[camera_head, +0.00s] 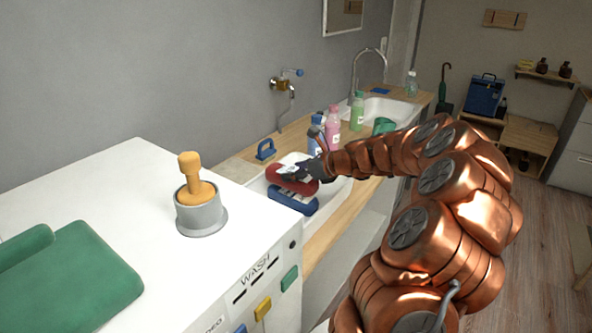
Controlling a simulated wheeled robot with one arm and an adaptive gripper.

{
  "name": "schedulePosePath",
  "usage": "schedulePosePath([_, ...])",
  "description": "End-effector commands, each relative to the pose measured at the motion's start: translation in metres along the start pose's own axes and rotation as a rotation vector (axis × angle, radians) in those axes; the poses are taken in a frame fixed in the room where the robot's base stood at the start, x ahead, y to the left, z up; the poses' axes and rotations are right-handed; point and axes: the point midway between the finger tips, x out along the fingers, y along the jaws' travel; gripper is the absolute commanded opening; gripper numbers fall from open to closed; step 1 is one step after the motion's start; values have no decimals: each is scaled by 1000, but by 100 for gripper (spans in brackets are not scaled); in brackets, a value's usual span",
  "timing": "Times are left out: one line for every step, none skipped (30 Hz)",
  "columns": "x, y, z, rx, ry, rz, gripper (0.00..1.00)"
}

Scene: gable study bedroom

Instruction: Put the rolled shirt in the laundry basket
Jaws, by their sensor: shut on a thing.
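My gripper (313,170) is dark and small in the picture, at the end of my copper arm. It is shut on a red rounded roll-like thing (300,187) with pale patches, which may be the rolled shirt. The red thing is over a white basin or tub (337,192) set in the wooden counter. A similar blue thing (293,203) lies in the tub just below it. I cannot tell whether the red thing touches the blue one. No laundry basket is clearly recognizable; I cannot tell whether the white tub is it.
A white washer (120,190) at the left bears a grey cup with an orange-handled tool (200,210) and a green folded thing (75,275). Bottles (333,125), a green cup (384,126) and a blue-handled thing (265,150) stand along the counter. Floor shows at right.

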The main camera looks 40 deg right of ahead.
Motion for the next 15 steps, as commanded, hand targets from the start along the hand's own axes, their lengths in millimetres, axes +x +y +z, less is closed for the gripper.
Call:
schedulePosePath([0, 0, -1, 0, 0, -1, 24])
schedulePosePath([0, 0, -1, -1, 0, -1, 24])
schedulePosePath([0, 0, 0, -2, 0, -1, 24])
schedulePosePath([0, 0, 0, -2, 0, -2, 24])
schedulePosePath([0, 0, 0, -2, 0, -2, 24])
schedulePosePath([0, 0, 0, -2, 0, -2, 24])
schedulePosePath([0, 0, -1, -2, 0, -2, 24])
schedulePosePath([0, 0, -1, -1, 0, -2, 24])
schedulePosePath([1, 0, -2, -1, 0, -1, 24])
schedulePosePath([1, 0, -2, -1, 0, -2, 24])
schedulePosePath([2, 0, -3, -2, 0, -2, 24])
schedulePosePath([2, 0, -4, -2, 0, -2, 24])
schedulePosePath([3, -1, -5, -2, 0, -2, 24])
schedulePosePath([3, 0, -5, -2, 0, -2, 24])
schedulePosePath([3, -1, -6, -2, 1, -2, 24])
